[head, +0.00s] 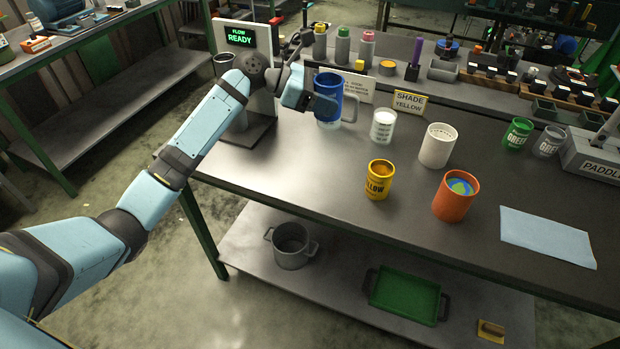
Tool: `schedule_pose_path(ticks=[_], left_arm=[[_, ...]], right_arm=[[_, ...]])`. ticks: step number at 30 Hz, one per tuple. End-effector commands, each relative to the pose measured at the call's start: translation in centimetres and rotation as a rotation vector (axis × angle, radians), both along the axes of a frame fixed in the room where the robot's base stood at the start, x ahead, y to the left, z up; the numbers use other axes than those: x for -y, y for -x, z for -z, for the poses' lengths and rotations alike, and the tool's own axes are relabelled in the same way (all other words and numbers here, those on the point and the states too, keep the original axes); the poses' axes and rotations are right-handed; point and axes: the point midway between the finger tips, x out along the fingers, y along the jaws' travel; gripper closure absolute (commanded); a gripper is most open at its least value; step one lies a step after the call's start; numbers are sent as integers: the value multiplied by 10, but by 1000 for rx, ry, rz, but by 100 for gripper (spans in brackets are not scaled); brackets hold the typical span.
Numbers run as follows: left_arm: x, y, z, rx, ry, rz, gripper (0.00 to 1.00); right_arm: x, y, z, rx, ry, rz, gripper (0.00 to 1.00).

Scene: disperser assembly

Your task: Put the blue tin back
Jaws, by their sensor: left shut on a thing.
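The blue tin (329,92) is upright near the back left of the workbench, beside the dispenser stand. A grey handle-like loop shows at its right side, and a pale band shows near its bottom. My left gripper (309,100) reaches it from the left and is shut on it. The fingers are partly hidden against the tin. I cannot tell whether the tin's base touches the bench. My right gripper is not in view.
The dispenser's screen (240,37) reads "FLOW READY". A "SHADE YELLOW" card (409,102) stands behind. The front left bench top is clear.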

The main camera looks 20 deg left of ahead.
Motion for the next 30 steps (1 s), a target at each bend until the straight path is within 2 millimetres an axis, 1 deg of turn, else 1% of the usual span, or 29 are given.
schedule_pose_path(ticks=[1,2,12,15,18,21,25,30], left_arm=[[0,0,11,-5,0,-2,72],[0,0,17,-7,0,-3,72],[0,0,109,-8,1,-2,72],[0,0,130,-6,0,-2,72],[0,0,144,-4,1,-1,72],[0,0,151,-4,0,-2,72],[0,0,160,-3,0,0,72],[0,0,187,-5,0,-1,72]], right_arm=[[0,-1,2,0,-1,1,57],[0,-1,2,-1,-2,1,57],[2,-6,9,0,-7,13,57],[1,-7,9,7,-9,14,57],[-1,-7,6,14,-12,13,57],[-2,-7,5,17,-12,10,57],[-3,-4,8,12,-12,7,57],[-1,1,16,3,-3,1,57]])
